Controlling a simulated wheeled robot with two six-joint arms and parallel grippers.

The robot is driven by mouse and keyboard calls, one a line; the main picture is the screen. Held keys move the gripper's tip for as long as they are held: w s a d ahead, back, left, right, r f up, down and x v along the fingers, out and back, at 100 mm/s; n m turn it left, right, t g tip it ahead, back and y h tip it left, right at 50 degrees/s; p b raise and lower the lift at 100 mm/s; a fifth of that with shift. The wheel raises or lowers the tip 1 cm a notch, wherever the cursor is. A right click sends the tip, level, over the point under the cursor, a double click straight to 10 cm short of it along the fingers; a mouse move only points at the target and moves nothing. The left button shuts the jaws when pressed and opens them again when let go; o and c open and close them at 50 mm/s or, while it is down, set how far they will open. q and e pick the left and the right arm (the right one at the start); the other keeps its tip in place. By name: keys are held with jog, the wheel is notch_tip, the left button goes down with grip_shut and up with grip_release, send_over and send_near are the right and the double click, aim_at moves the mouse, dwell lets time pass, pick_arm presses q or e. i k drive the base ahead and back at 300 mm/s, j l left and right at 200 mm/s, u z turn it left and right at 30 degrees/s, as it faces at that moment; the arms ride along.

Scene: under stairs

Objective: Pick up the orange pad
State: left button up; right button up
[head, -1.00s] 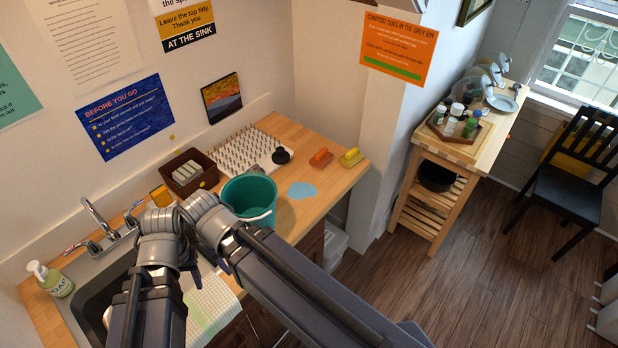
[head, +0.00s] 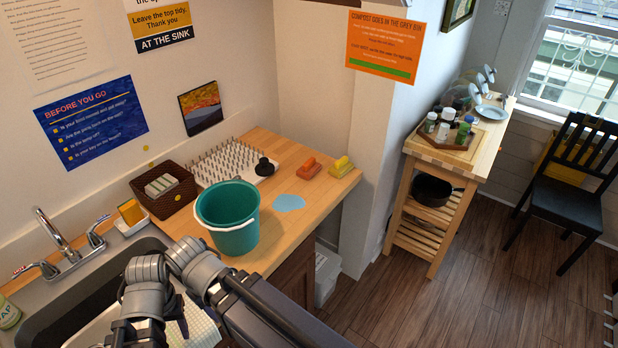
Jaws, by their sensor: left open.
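The orange pad (head: 311,168) lies on the wooden counter near its right end, left of a similar yellow pad (head: 342,167). The two pads are apart. My two arms fold together low in the head view, over the sink area and well short of the orange pad. My left gripper (head: 182,324) shows only partly, small and dark below the wrist; it is open and away from the pad. My right gripper does not show; my arm links cover that area.
A teal bucket (head: 228,220) stands on the counter between my arms and the orange pad. A light blue patch (head: 288,203), a pegged white rack (head: 222,162) and a black knobbed item (head: 265,167) lie nearby. A brown basket (head: 165,194) stands left. The counter ends right of the yellow pad.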

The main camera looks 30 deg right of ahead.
aim_at(310, 167)
jog(key=k+l, duration=0.1)
jog(key=l, duration=0.25)
jog(key=k+l, duration=0.1)
jog(key=l, duration=0.25)
jog(key=k+l+u, duration=0.1)
jog(key=l, duration=0.25)
jog(key=i+l, duration=0.1)
jog(key=l, duration=0.35)
jog(key=i+l+u, duration=0.1)
jog(key=l, duration=0.35)
jog(key=i+l, duration=0.1)
jog(key=l, duration=0.35)
jog(key=i+l+u, duration=0.1)
jog(key=i+l, duration=0.4)
jog(key=i, duration=0.2)
